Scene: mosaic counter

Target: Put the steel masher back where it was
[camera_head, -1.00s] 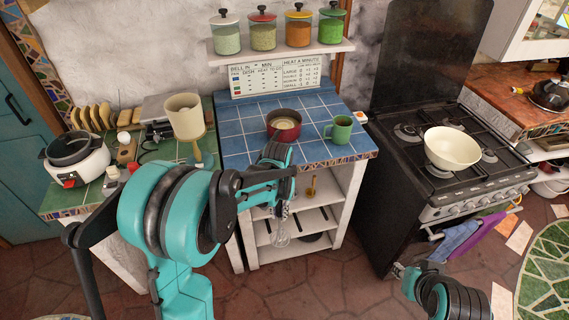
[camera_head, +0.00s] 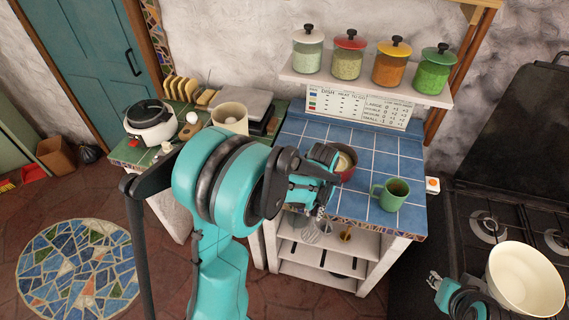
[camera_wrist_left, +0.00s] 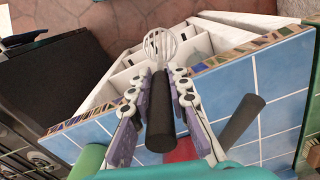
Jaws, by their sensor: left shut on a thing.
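My left gripper (camera_head: 319,200) is over the front edge of the blue-tiled counter (camera_head: 376,143). In the left wrist view, its fingers (camera_wrist_left: 158,88) are shut on the black handle of the steel masher (camera_wrist_left: 163,108). The masher's looped steel head points away, past the counter's mosaic edge and above the white shelves. In the head view the arm and gripper hide most of the masher. My right gripper (camera_head: 434,280) is low at the right by the stove; it is too small to tell its finger state.
A dark red pot (camera_head: 348,170), partly hidden by my gripper, and a green mug (camera_head: 389,195) stand on the counter. Several jars stand on the shelf (camera_head: 364,87) above. White open shelves (camera_head: 318,264) are below. A cream bowl (camera_head: 525,280) sits on the stove (camera_head: 483,205).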

